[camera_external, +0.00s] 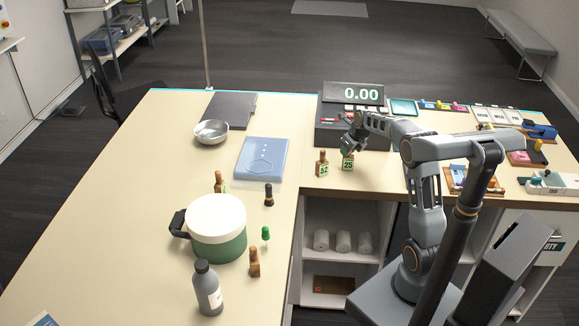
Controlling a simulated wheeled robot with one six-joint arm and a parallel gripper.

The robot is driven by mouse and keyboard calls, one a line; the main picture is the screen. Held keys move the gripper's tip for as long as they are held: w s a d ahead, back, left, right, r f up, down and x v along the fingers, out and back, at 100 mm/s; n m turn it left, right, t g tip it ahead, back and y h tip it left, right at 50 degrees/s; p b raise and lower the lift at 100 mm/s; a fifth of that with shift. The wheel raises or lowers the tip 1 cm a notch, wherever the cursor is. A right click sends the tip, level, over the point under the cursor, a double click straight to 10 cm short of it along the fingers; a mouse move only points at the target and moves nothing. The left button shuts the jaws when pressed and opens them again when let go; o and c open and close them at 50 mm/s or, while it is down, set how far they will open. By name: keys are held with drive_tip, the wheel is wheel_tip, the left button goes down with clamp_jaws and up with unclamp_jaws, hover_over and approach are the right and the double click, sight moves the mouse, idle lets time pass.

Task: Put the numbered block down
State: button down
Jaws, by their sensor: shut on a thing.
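My gripper (348,147) is shut on the top of a wooden block with a green-edged label (347,164) that reads 25. The block is upright over the counter, in front of the cash register. I cannot tell whether its base touches the counter. A similar wooden block (322,168) with a label that reads 52 stands upright just to its left, with a small gap between them. My gripper's fingers are small in this view and partly hide the top of the 25 block.
The cash register (335,136), its display at 0.00, stands close behind the blocks. A blue folder (262,158) lies to the left. A green and white pot (218,228), a grey bottle (208,288) and small stoppers stand nearer. The counter right of the blocks is bare.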

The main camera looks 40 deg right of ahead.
drive_tip(key=shift+f, duration=0.2)
drive_tip(key=c, duration=1)
unclamp_jaws()
